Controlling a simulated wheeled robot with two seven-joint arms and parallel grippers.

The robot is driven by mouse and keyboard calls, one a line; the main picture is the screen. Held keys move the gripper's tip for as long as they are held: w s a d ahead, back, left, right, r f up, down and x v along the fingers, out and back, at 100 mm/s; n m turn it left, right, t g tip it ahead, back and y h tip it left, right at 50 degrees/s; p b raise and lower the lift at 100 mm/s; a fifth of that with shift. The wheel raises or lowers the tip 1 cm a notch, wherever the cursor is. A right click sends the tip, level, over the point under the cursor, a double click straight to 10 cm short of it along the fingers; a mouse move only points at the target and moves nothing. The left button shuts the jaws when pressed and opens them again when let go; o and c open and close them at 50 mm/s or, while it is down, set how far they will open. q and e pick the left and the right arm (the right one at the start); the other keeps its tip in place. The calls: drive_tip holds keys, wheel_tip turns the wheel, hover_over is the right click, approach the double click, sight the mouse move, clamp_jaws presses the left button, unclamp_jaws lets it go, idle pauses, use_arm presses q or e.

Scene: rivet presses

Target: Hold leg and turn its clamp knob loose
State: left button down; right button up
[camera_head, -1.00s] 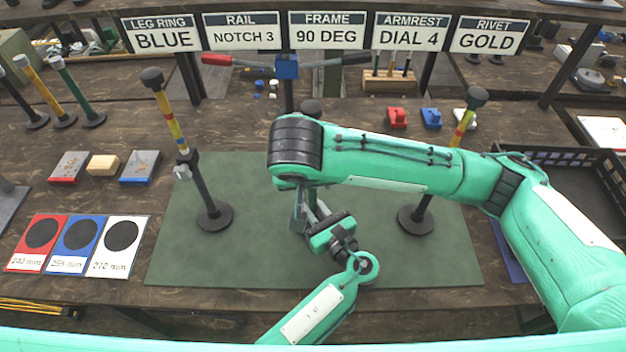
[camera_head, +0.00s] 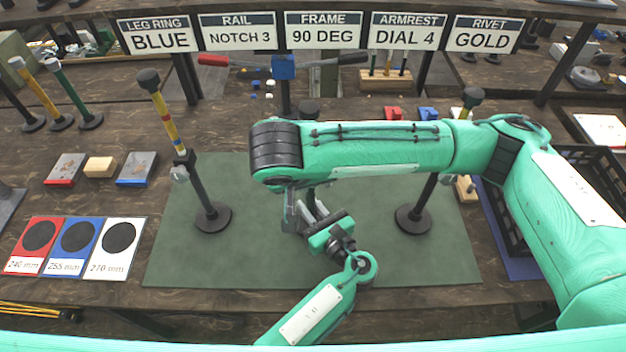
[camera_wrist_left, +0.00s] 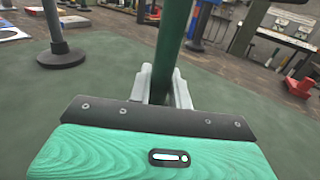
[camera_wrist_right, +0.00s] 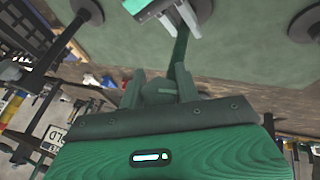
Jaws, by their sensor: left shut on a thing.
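In the left wrist view a dark green leg tube (camera_wrist_left: 173,40) stands between the fingers of my left gripper (camera_wrist_left: 164,85), which is shut on it. In the head view my left gripper (camera_head: 304,212) is low over the green mat, and my right arm hides most of this leg. In the right wrist view the fingers of my right gripper (camera_wrist_right: 160,85) stand either side of a dark rounded piece, perhaps the clamp knob (camera_wrist_right: 160,90). I cannot tell whether they grip it. My left gripper shows just beyond it. In the head view the right gripper is hidden.
A leg with yellow and red bands (camera_head: 171,125) stands on the mat (camera_head: 260,262) at left. Another leg (camera_head: 428,195) stands at right, partly behind my right arm. A black crate (camera_head: 590,160) is at far right. Coloured size cards (camera_head: 80,262) lie at left.

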drive_tip(key=o, duration=0.4)
drive_tip(key=shift+o, duration=0.2)
drive_tip(key=shift+s+a+f+y, duration=0.1)
drive_tip(key=shift+a+y, duration=0.05)
drive_tip(key=shift+y, duration=0.45)
